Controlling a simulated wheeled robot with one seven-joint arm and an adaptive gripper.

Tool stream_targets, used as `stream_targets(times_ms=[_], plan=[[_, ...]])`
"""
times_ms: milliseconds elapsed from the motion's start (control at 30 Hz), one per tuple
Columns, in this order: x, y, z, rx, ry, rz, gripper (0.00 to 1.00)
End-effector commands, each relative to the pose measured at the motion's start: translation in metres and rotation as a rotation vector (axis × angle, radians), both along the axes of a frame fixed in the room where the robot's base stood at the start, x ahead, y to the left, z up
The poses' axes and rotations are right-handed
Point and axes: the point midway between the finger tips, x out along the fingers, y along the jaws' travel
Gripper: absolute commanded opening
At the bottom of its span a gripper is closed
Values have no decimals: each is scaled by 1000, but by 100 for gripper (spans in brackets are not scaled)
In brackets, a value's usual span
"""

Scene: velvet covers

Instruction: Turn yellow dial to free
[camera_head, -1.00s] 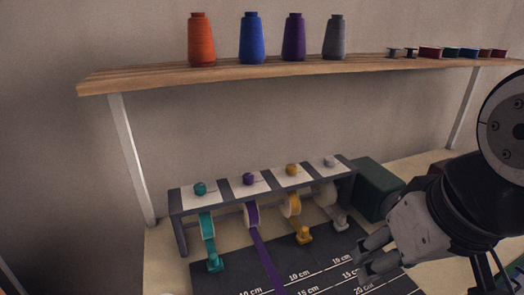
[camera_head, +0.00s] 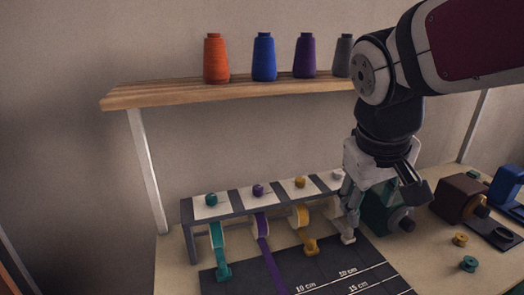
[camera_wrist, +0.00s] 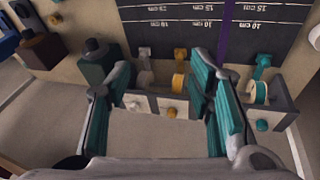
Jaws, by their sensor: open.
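The yellow dial (camera_head: 300,182) sits on a white plate on top of the ribbon rack (camera_head: 226,211), third from the left in the head view. Below it hangs a yellow ribbon roll with its yellow end piece (camera_head: 310,246). Teal (camera_head: 211,199), purple (camera_head: 258,190) and white (camera_head: 337,175) dials share the rack. My gripper (camera_head: 383,203) is open and empty, pointing down near the rack's right end. In the wrist view the yellow dial (camera_wrist: 172,112) shows between my fingers (camera_wrist: 165,108), apart from both. The dial's labels and setting are too small to read.
A dark cutting mat (camera_head: 335,266) lies before the rack, with a purple ribbon (camera_head: 268,260) across it. A wooden shelf (camera_head: 165,94) with thread cones hangs above. A dark green box (camera_head: 380,218) and a brown device (camera_head: 460,198) stand to the right.

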Motion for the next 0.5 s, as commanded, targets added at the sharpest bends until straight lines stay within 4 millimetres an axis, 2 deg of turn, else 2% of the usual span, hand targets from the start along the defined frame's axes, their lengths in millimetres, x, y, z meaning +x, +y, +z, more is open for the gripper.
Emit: stream_targets(times_ms=[33, 200, 500], plan=[[16, 1, 2, -15, 18, 19, 48], [71, 8, -2, -43, 52, 102, 48], [164, 23, -24, 27, 64, 232, 48]])
